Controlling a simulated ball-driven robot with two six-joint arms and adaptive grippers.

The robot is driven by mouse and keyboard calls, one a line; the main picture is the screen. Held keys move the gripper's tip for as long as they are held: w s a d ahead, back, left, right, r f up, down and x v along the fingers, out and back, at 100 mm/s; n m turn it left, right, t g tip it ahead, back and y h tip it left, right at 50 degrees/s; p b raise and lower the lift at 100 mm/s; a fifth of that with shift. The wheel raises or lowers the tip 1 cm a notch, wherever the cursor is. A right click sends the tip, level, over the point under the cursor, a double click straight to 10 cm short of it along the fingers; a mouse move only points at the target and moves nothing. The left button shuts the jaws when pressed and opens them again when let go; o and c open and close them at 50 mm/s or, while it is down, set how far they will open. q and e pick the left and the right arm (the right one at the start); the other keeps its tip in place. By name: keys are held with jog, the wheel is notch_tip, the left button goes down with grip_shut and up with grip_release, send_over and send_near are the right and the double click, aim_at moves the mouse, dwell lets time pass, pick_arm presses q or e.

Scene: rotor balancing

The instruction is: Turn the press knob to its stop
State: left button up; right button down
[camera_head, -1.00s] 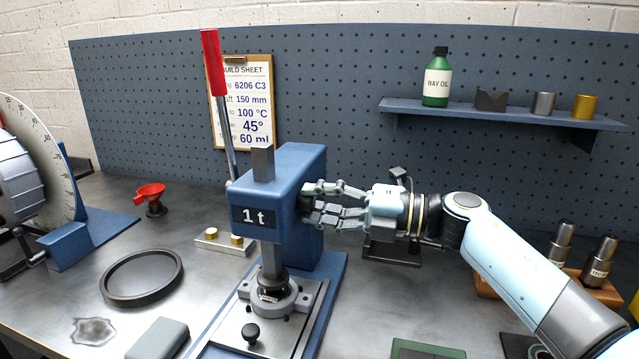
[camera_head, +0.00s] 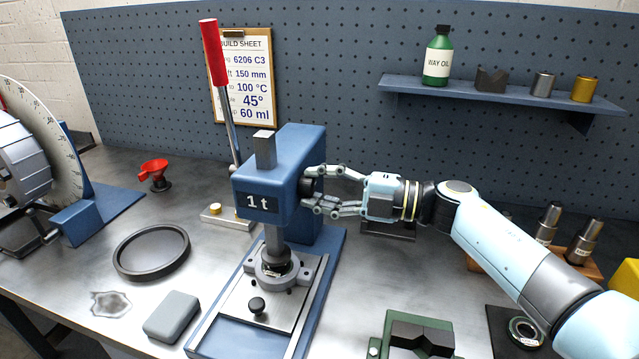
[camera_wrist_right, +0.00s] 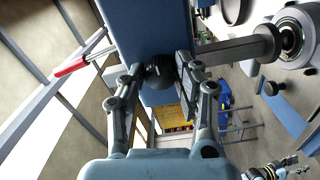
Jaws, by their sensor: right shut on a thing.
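The blue arbor press (camera_head: 290,165), labelled 1 t, stands mid-bench with its red-handled lever (camera_head: 213,55) raised and leaning slightly left. The dark press knob (camera_head: 306,187) is on the right side of the press head, partly hidden by fingers. My right gripper (camera_head: 315,190) reaches in from the right and is shut on this knob. In the right wrist view the round dark knob (camera_wrist_right: 160,72) sits against the blue press head between the fingers of my right gripper (camera_wrist_right: 160,78).
A green fixture (camera_head: 420,338) is at front right. A shelf (camera_head: 500,97) with an oil bottle (camera_head: 438,58) hangs behind.

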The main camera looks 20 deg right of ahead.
jog(key=c, duration=0.9)
grip_release()
jog(key=shift+c, duration=0.2)
jog(key=shift+d, duration=0.1)
jog(key=v, duration=1.2)
jog(key=shift+f, duration=0.1)
